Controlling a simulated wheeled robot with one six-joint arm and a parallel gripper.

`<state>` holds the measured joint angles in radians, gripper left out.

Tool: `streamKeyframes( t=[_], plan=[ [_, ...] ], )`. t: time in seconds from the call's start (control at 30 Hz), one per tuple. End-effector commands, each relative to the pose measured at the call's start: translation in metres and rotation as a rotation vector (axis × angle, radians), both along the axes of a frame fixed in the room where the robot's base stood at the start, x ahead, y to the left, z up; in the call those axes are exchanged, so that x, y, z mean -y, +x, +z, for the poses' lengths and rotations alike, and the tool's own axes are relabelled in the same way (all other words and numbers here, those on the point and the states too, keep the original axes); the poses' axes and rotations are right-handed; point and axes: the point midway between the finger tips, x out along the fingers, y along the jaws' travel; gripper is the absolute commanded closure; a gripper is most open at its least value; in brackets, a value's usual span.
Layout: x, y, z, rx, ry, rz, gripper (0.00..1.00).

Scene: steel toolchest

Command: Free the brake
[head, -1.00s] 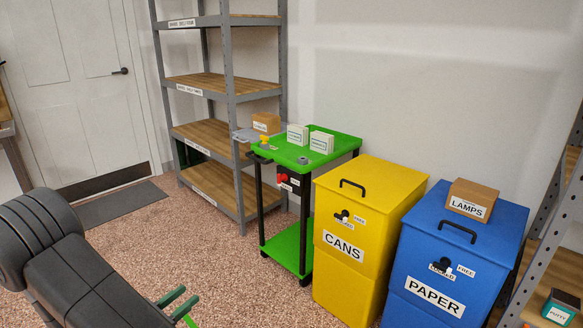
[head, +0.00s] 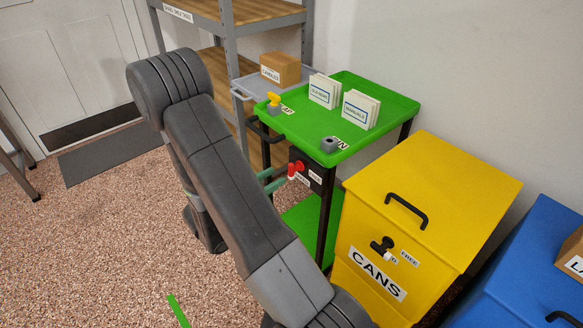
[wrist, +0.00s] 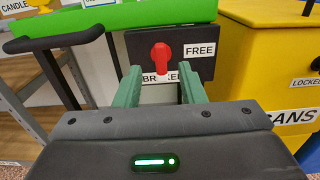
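The brake is a red turn handle (wrist: 161,57) on a dark plate (wrist: 200,62) on the green cart (head: 383,86). In the wrist view its narrow end points down at a partly covered label that begins "BR"; the label "FREE" (wrist: 201,50) is to its right. The red handle (head: 298,167) also shows in the head view, just right of my fingertips. My gripper (wrist: 160,82) is open, with one green finger on each side of the handle's lower end. Whether the fingers touch it cannot be told. In the head view my gripper (head: 284,177) is partly behind my arm.
The yellow cans bin (head: 430,190) stands close right of the cart, with a blue bin (head: 530,250) beyond. A black cart handle (wrist: 55,39) is left of my gripper. A grey shelf (head: 230,50) stands behind. Floor at left is open.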

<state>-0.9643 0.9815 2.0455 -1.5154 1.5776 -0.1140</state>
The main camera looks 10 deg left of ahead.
Motion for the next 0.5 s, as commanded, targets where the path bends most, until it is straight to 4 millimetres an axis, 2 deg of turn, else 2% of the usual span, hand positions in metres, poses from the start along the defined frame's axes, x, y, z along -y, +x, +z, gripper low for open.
streamKeyframes(
  t=[0.3,0.5],
  plan=[
    [0.029,0.035,-0.001,-0.001,0.001,-0.005,0.64],
    [0.04,0.05,0.0,0.0,0.0,-0.003,0.64]
  ],
)
